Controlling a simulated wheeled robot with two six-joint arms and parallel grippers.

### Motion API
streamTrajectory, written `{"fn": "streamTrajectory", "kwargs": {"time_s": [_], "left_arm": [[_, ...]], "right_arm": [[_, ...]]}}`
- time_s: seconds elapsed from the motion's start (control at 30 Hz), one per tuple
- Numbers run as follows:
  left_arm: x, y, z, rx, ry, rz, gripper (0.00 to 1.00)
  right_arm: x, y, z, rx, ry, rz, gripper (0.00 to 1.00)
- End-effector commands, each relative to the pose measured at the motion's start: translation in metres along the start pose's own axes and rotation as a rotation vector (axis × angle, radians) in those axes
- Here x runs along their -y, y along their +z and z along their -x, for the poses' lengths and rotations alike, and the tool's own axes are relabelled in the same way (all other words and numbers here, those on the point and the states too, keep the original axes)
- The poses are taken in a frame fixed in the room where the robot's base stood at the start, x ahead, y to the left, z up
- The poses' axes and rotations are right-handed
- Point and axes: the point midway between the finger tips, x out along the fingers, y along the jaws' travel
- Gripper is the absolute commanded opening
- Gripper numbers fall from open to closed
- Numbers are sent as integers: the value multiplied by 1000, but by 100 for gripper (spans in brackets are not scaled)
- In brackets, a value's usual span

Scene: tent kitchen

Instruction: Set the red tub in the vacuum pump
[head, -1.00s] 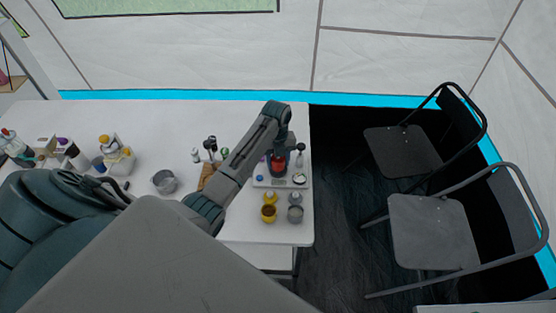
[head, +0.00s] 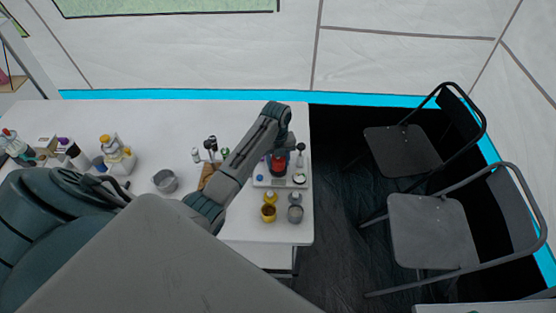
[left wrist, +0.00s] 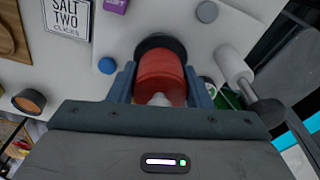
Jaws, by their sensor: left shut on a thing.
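The red tub (head: 278,166) is between the jaws of my left gripper, at the right end of the white table. In the left wrist view the blue fingers of my left gripper (left wrist: 160,68) are shut on the sides of the red tub (left wrist: 161,88). The vacuum pump (head: 260,182) is a white base under the tub; its white plate also shows in the left wrist view (left wrist: 135,22). The tub's far end meets a dark round ring (left wrist: 160,43) on the pump. I cannot tell how deep it sits, as the tub hides the contact. My right gripper is out of view.
A white handle (left wrist: 234,66) stands close right of the tub, and a blue button (left wrist: 107,65) is at its left. A yellow cup (head: 268,213) and a grey cup (head: 295,213) stand in front of the pump. A grey pot (head: 164,181) stands farther left.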

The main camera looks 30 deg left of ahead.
Motion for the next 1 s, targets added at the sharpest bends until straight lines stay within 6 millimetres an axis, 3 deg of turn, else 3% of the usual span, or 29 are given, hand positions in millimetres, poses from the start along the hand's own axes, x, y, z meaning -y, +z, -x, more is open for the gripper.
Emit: {"fn": "streamTrajectory", "kwargs": {"time_s": [0.7,0.73,0.77,1.0], "left_arm": [[0,2,-15,1,-1,0,32],[0,2,-14,1,-1,0,51],[0,2,-14,1,-1,0,54],[0,1,-14,0,0,0,54]], "right_arm": [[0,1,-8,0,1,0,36],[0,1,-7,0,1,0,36],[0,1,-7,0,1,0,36],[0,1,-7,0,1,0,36]]}}
